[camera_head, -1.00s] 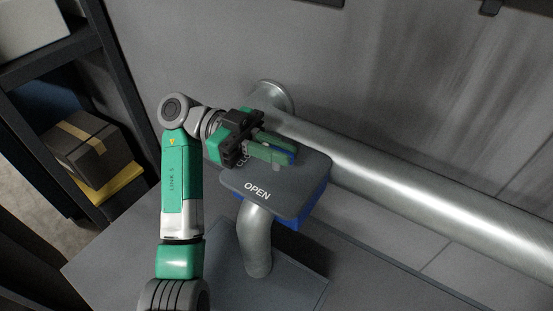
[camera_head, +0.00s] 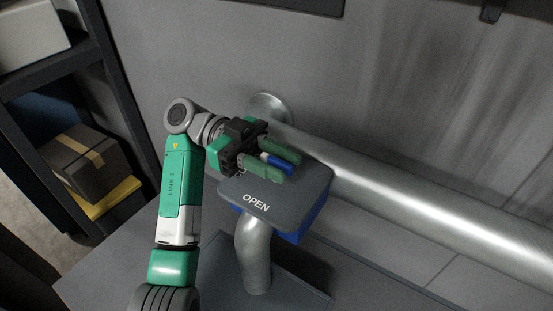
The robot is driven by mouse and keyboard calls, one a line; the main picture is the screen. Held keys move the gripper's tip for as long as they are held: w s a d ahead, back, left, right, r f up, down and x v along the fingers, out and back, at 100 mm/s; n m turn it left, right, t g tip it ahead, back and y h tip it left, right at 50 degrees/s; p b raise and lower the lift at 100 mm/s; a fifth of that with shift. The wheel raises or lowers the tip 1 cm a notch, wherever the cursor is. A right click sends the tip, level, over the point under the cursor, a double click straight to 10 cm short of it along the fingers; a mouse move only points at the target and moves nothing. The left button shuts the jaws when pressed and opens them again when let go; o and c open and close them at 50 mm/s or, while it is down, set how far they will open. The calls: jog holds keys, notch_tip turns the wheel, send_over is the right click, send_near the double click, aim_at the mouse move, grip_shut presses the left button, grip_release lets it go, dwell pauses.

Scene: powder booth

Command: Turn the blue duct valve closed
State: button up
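The duct valve is a dark grey plate (camera_head: 313,188) with a blue body (camera_head: 310,222) under it. White lettering on the plate's near edge reads OPEN. A blue handle (camera_head: 277,161) with a pale end shows above the plate. My gripper (camera_head: 283,167) has green fingers, one on each side of the blue handle. The fingers are apart with the handle between them; I cannot tell whether they press on it. My gripper and wrist cover the plate's far left part, where any other lettering is hidden.
A short bent metal pipe (camera_head: 254,255) runs down from the valve to the grey surface. A long silver duct (camera_head: 430,210) crosses behind it from the wall flange to the right. A dark shelf with boxes (camera_head: 88,162) stands at left.

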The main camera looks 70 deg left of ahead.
aim_at(261, 155)
jog(key=b+v, duration=0.1)
jog(key=v, duration=0.7)
jog(key=shift+b, duration=0.4)
jog(key=shift+d, duration=0.1)
